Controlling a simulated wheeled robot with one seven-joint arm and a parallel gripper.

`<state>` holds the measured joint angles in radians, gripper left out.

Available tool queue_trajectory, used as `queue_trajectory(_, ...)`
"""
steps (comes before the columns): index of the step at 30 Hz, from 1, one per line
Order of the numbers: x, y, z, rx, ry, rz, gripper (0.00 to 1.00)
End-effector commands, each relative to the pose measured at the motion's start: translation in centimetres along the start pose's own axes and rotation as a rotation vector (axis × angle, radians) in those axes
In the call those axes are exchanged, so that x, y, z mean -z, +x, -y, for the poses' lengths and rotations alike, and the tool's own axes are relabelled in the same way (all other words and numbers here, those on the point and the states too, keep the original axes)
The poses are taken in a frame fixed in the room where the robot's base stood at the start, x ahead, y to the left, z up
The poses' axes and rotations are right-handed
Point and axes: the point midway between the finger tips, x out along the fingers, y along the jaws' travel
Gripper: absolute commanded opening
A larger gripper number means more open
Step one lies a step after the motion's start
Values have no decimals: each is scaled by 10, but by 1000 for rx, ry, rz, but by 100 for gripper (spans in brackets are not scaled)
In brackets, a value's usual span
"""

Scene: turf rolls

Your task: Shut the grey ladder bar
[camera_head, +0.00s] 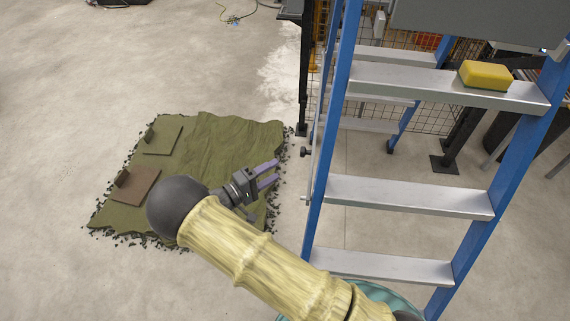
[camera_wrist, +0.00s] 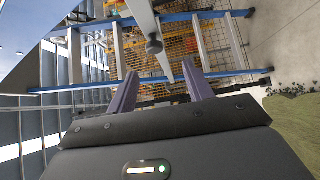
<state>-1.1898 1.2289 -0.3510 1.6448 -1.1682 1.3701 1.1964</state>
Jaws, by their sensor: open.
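A blue stepladder with silver treads (camera_head: 411,195) stands at the right of the head view. The grey ladder bar (camera_wrist: 143,14) runs from the top edge of the wrist view down towards the space between my fingers. It carries a dark round knob (camera_wrist: 154,46), which also shows beside the left blue rail in the head view (camera_head: 305,152). My gripper (camera_head: 277,171) is open and empty, with purple fingers pointing at the ladder's left side. In the wrist view, my gripper (camera_wrist: 160,69) has the bar ahead between its fingertips, apparently apart from them.
A yellow sponge-like block (camera_head: 486,75) lies on an upper tread. A green turf mat (camera_head: 215,150) with two small panels lies on the floor below my gripper. Black mesh fencing (camera_head: 400,60) stands behind the ladder. The concrete floor at left is mostly clear.

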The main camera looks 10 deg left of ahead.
Motion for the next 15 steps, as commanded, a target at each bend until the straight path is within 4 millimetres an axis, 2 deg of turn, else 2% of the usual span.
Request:
queue_trajectory(1, 1, -12, 1, 1, 1, -5, 51)
queue_trajectory(6, 1, -40, 1, 1, 1, -3, 51)
queue_trajectory(10, 0, -52, 1, 1, 0, -1, 51)
queue_trajectory(15, 0, -54, 0, 1, -1, 0, 51)
